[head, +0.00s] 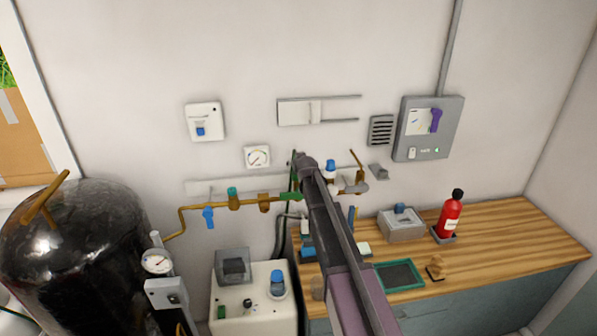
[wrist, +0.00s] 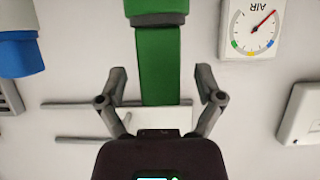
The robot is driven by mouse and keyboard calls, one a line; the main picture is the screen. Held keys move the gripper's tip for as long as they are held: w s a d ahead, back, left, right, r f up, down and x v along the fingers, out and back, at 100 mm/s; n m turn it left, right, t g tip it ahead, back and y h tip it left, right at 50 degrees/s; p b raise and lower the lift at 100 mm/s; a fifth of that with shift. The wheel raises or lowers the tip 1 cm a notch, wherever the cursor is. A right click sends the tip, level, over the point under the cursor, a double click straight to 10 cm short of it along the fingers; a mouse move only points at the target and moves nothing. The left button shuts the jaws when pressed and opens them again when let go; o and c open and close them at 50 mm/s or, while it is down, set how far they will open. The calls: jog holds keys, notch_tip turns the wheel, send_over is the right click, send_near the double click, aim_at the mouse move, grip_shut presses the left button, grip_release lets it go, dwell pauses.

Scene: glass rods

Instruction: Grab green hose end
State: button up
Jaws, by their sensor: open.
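The green hose (wrist: 160,65) runs down from the top of the wrist view, with a thicker green piece and a grey band at its upper end. My gripper (wrist: 160,78) is open, one finger on each side of the hose, with a visible gap on both sides. Whether the hose lies at fingertip depth I cannot tell. In the head view, a green fitting (head: 292,196) sits at the right end of the brass pipe, and a thin green hose shows beside my arm. My arm hides most of the gripper there.
A brass pipe (head: 247,203) with blue and green valve handles runs along the wall. A round gauge (wrist: 251,26) is close by. A wooden counter (head: 510,232) holds a red extinguisher (head: 450,215) and a grey box (head: 401,227). A black tank (head: 80,250) stands left.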

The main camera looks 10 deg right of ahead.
jog(key=shift+w+f, duration=0.15)
jog(key=shift+w, duration=0.15)
dwell(0.4)
grip_shut()
